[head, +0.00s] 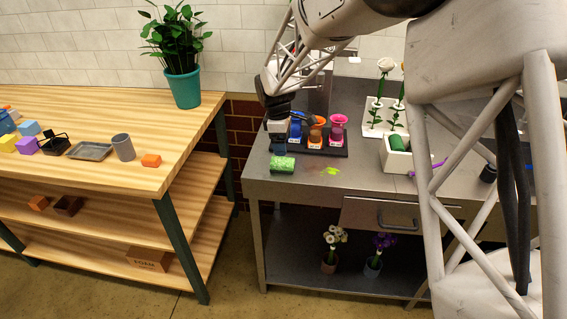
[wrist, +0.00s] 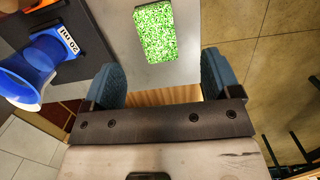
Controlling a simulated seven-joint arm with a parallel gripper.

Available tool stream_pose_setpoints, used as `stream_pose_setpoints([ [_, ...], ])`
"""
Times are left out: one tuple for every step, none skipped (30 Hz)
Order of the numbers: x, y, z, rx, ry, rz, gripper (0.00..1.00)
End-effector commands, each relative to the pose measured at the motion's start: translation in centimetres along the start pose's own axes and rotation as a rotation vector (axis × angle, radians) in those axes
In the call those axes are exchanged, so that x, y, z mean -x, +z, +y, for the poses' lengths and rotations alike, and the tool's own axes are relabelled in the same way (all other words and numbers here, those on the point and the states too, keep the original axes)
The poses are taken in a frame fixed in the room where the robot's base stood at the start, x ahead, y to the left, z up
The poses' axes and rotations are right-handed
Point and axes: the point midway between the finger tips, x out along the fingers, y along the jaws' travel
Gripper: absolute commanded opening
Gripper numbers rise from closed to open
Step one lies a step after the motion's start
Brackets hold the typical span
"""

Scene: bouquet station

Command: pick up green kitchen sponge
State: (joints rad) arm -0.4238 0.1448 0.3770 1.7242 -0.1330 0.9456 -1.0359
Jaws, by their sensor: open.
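The green kitchen sponge (head: 283,164) lies on the grey metal table (head: 262,186) near its front left corner. In the wrist view the speckled green sponge (wrist: 156,32) is at the top, beyond the fingertips and roughly centred between them. My gripper (wrist: 160,80) is open and empty, with its two blue-grey fingers wide apart. In the head view my gripper (head: 278,130) hangs just behind and above the sponge, apart from it. The fingertips are hard to make out in the head view.
A dark tray (head: 340,152) with blue, orange and pink vases stands right of my gripper. The blue vase (wrist: 32,75) is close at left in the wrist view. A white planter (head: 394,160) stands further right. A wooden table (head: 160,178) is at left, across a gap.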

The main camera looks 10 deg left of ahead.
Motion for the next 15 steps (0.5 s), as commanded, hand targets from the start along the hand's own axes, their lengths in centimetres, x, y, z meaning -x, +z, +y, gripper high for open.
stream_pose_setpoints([
  [-0.33, -0.46, 0.21, 0.014, -0.002, -0.002, 0.83],
  [-0.47, -0.64, 0.3, 0.02, -0.002, -0.003, 0.83],
  [-0.59, -0.82, 0.4, 0.026, -0.003, -0.003, 0.83],
  [-0.64, -0.91, 0.45, 0.029, -0.003, -0.004, 0.83],
  [-0.66, -0.96, 0.48, 0.03, -0.003, -0.004, 0.83],
  [-0.67, -1.0, 0.5, 0.032, -0.002, -0.004, 0.83],
  [-0.67, -1.01, 0.51, 0.032, -0.002, -0.004, 0.83],
  [-0.67, -1.0, 0.5, 0.032, -0.002, -0.004, 0.83],
  [-0.67, -0.99, 0.49, 0.032, -0.002, -0.004, 0.83],
  [-0.67, -0.99, 0.49, 0.032, -0.002, -0.004, 0.83],
  [-0.67, -0.98, 0.49, 0.032, -0.002, -0.004, 0.83],
  [-0.67, -0.98, 0.48, 0.032, -0.003, -0.004, 0.83],
  [-0.67, -0.97, 0.48, 0.031, -0.003, -0.004, 0.83],
  [-0.7, -0.97, 0.47, 0.031, -0.003, -0.004, 0.83],
  [-0.78, -0.97, 0.47, 0.031, -0.003, -0.004, 0.83],
])
